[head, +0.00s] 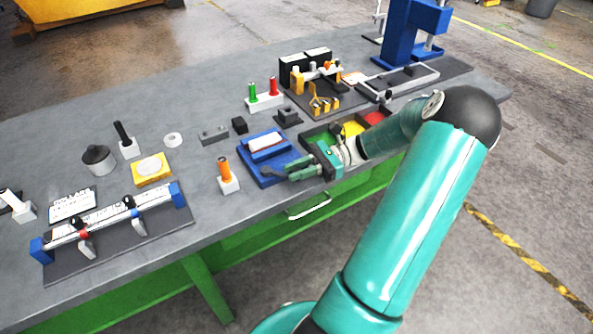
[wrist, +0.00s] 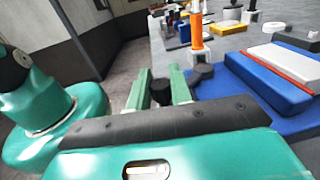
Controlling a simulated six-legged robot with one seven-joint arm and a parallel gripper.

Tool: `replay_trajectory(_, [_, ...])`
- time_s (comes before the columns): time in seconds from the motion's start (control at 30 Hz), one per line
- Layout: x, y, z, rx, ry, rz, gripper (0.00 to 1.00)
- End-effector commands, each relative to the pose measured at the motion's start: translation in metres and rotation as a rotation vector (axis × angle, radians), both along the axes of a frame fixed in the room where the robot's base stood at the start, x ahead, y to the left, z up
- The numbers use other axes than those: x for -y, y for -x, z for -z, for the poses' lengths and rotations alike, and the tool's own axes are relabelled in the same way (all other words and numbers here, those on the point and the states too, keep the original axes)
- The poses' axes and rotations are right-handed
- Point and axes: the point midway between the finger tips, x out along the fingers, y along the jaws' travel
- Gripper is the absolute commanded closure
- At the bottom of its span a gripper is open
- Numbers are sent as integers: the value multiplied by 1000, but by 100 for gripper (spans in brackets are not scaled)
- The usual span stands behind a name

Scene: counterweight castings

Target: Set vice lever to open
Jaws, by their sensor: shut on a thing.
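The blue vice (head: 264,161) sits at the front edge of the grey bench, with a white block (head: 266,142) between its jaws. In the wrist view the vice (wrist: 262,84) is at the right, beside my fingers. My gripper (head: 290,171) is at the vice's front right side. In the wrist view my gripper (wrist: 160,78) has its two green fingers on either side of a dark knob, which I take as the vice lever (wrist: 161,92); it is shut on it. The lever is hidden in the head view.
An orange-handled tool in a white holder (head: 227,178) stands left of the vice. Coloured bins (head: 321,139) lie right of it, close to my wrist. A measuring fixture (head: 110,218) is at the front left. Open floor lies before the bench.

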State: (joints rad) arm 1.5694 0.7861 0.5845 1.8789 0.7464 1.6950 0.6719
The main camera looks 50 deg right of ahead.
Motion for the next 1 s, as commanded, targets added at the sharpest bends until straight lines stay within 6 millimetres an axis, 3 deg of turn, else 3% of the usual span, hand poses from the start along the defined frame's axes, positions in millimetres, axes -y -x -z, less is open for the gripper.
replay_trajectory(0.23, [0, -1, -1, 3, -1, 0, 100])
replay_trajectory(0.27, [0, -1, -1, 3, -1, 0, 77])
replay_trajectory(0.37, [0, -1, -1, 2, 0, 0, 59])
replay_trajectory(0.73, [4, 1, 0, 1, -1, 2, 59])
replay_trajectory(1.0, [47, 18, 0, 1, 2, 3, 59])
